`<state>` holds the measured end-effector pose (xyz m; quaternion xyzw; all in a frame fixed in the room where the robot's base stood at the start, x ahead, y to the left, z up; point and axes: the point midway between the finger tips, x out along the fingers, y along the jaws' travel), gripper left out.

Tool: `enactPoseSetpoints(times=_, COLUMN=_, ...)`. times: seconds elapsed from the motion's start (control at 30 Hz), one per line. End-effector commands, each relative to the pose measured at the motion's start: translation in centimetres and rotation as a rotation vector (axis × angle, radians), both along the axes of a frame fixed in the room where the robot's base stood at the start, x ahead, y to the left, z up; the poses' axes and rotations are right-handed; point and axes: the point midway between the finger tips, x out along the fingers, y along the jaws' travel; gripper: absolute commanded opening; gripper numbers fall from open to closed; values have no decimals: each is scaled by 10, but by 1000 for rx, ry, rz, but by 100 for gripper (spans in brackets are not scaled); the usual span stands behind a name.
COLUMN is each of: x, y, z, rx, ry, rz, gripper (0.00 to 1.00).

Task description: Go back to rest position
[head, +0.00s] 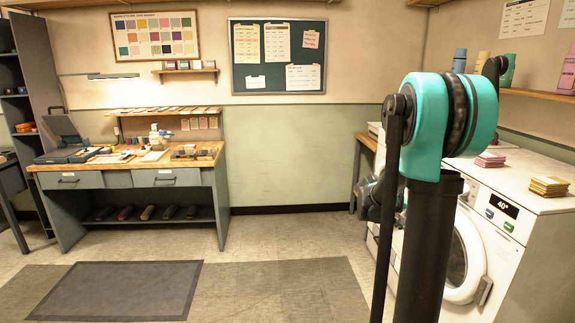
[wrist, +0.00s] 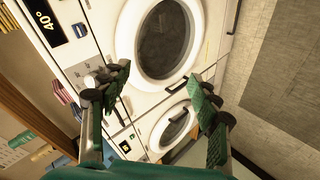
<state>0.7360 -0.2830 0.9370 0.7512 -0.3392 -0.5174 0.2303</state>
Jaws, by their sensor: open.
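My gripper (wrist: 162,108) shows in the wrist view with its two green-padded fingers spread wide apart. Nothing is between the fingers. Beyond them are the fronts of two white washing machines, one with a large round door (wrist: 165,40) and another with a smaller-looking round door (wrist: 174,130). In the head view my teal and black arm stands at the right, in front of the machines, and hides part of them. The fingers cannot be made out in the head view.
A white washing machine (head: 505,232) stands at the right with folded cloth stacks (head: 548,186) on top. A wooden-topped workbench (head: 130,165) stands at the left. A dark mat (head: 122,290) lies on the floor. The floor in the middle is clear.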

Motion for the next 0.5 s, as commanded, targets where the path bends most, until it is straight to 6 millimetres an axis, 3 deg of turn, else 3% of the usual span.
enactPoseSetpoints(times=0.03, x=-19, y=17, z=-6, rx=54, ry=1, rz=21, gripper=62)
enactPoseSetpoints(times=0.5, x=-180, y=178, z=-78, rx=576, ry=2, rz=222, gripper=62)
